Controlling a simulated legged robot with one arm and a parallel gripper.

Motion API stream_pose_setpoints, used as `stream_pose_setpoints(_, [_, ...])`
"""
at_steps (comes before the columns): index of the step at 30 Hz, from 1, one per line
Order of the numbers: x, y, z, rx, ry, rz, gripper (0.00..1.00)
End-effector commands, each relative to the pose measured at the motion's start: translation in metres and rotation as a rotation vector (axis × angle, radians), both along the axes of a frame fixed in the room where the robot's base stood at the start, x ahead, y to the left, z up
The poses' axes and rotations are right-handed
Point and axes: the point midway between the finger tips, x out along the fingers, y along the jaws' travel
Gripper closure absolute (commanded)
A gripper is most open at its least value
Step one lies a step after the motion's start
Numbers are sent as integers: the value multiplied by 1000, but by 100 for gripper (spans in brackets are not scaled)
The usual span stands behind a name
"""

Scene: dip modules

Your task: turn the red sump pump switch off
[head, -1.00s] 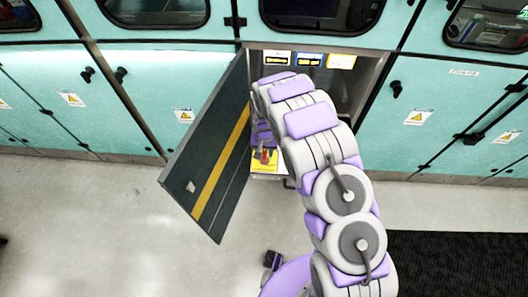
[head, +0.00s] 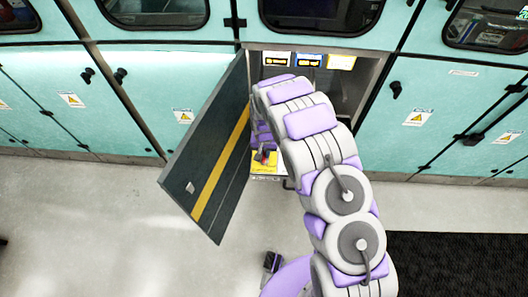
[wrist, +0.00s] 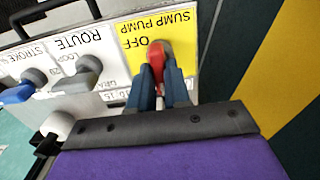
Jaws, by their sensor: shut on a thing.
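The red sump pump switch (wrist: 157,60) is a red handle on a yellow plate (wrist: 130,32) that reads SUMP PUMP and OFF, upside down in the wrist view. The OFF word lies just left of the handle. My gripper (wrist: 160,82) is shut on the red handle, a dark blue finger on each side. The fingers hide the lower part of the handle and some of the plate. In the head view the red switch (head: 264,156) and yellow plate (head: 264,168) show small, low in the open cabinet, left of my arm.
An open dark door with a yellow stripe (head: 208,150) stands close left of my arm. A ROUTE switch (wrist: 84,70) and a blue-handled switch (wrist: 18,92) sit beside the plate. Yellow, blue and white labels line the cabinet top. Grey floor lies clear at left.

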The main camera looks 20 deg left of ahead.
Motion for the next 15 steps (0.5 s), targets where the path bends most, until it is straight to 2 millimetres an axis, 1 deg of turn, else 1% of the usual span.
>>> stream_pose_setpoints(8, [0, 1, 0, 0, 0, -32, 100])
stream_pose_setpoints(15, [0, 1, 0, 0, 0, -160, 100])
